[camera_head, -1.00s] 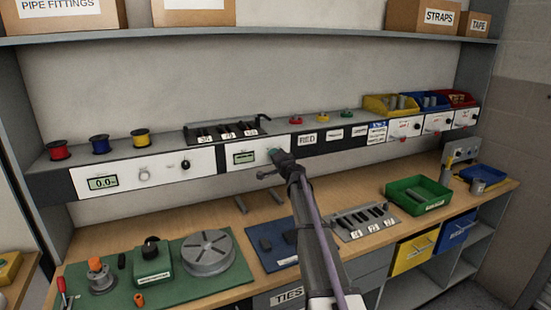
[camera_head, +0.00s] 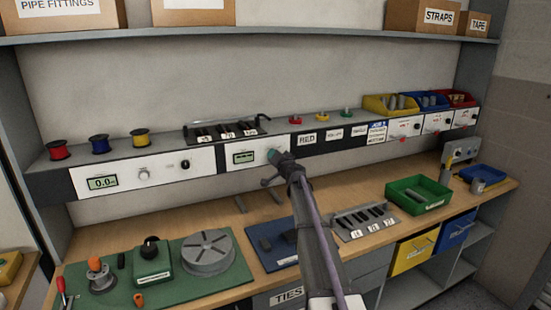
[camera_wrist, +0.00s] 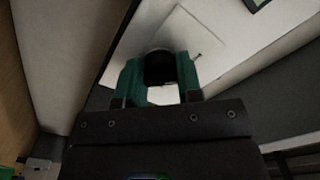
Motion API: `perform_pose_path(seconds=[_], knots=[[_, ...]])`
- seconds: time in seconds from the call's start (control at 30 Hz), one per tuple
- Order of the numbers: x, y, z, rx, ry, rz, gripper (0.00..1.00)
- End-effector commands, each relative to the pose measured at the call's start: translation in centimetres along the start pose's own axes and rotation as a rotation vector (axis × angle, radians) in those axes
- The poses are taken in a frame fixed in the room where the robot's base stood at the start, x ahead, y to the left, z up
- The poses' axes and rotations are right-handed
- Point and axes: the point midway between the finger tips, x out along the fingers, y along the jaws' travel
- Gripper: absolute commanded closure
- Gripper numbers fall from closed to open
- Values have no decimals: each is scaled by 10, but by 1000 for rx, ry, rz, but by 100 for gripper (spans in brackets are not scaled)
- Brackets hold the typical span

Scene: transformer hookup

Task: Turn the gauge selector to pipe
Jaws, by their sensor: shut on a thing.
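The gauge panel (camera_head: 229,162) is a white plate on the front of the ledge, with a small green-lit display (camera_head: 243,157). Part of the plate also shows in the wrist view (camera_wrist: 205,30), with the display's edge at the top right. My gripper (camera_head: 276,155) is at the right end of this panel. In the wrist view, its green fingers (camera_wrist: 160,75) stand on either side of a dark selector knob (camera_wrist: 159,68) and are shut on it. The gripper hides the knob in the head view. I cannot read the setting labels.
A second panel (camera_head: 120,182) with a 0.0 display and two knobs is to the left. Label plates (camera_head: 308,138) and coloured bins (camera_head: 390,105) are to the right along the ledge. Below, the bench (camera_head: 225,222) holds a green mat, a blue mat and a green tray (camera_head: 418,194).

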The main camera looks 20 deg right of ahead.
Motion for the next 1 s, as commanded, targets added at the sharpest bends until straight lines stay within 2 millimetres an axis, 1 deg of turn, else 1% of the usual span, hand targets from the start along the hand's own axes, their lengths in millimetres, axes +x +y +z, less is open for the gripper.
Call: perform_pose_path(seconds=[0.13, 0.17, 0.4, 0.63, 0.73, 0.87, 1.0], knots=[[0, 0, 0, 0, 0, 0, 90], [0, 0, 0, 0, 0, 0, 65], [0, 0, 0, 0, 0, 0, 42], [-1, 0, 0, 1, 0, 0, 42], [-7, 0, 0, 1, 0, 0, 42], [-30, -1, 1, 1, 1, 1, 42], [-66, -1, 1, 1, 1, 1, 42]])
